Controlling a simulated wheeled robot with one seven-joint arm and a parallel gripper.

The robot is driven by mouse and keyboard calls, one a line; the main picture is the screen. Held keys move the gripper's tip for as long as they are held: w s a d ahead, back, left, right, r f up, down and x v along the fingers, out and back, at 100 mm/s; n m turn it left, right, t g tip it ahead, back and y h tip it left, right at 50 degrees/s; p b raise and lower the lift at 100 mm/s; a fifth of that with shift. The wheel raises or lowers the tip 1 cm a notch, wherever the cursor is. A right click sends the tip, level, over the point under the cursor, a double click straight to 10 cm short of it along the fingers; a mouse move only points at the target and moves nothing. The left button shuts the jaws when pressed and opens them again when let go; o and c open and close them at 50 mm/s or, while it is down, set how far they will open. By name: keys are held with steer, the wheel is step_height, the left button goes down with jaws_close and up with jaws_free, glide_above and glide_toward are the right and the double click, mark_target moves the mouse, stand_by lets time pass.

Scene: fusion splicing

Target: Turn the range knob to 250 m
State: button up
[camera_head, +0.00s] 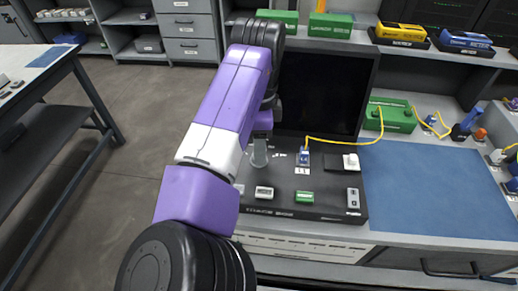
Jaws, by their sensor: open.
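The dark tester (310,208), lettered along its front edge, stands on the bench with its large black screen (322,92) raised behind its panel. My purple and white arm reaches over its left side. The arm's end points down, with my gripper (259,157) low over the panel's left rear part. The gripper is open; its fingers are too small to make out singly. A pale round part shows at its tip, and I cannot tell whether this is the range knob or the gripper. The knob's pointer and scale cannot be read.
On the panel are a blue connector (304,155) with a yellow fibre, a white block (350,162), a green button (305,196), a white button (264,192) and a grey switch (353,198). A green box (390,115) stands behind. The blue mat (435,190) at right is mostly clear.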

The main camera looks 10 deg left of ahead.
steer(key=shift+f, duration=1.35)
jaws_close()
